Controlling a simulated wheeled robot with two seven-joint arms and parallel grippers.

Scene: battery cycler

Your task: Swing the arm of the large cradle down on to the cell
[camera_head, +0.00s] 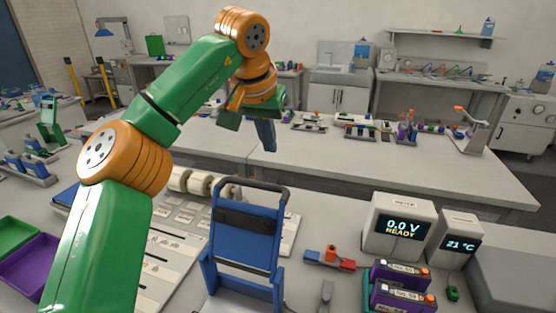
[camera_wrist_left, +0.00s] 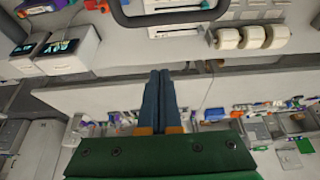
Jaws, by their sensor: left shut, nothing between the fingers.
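The large blue cradle (camera_head: 245,243) stands at the front middle of the near bench in the head view. Its dark U-shaped arm (camera_head: 250,185) stands raised at the top of the blue frame. The top of this arm also shows at the upper edge of the left wrist view (camera_wrist_left: 170,18). I cannot make out a cell in the cradle; its lower part is cut off by the picture edge. My left gripper (camera_head: 266,135) is beyond and above the cradle, apart from the arm. Its blue fingers (camera_wrist_left: 160,100) are together and empty. My right gripper is not in view.
A voltage display (camera_head: 400,228) and a temperature display (camera_head: 457,240) stand right of the cradle. Purple cell holders (camera_head: 402,285) and a red-blue block (camera_head: 330,259) are nearby. White rolls (camera_head: 198,182) lie behind left. A purple bin (camera_head: 35,262) is at far left.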

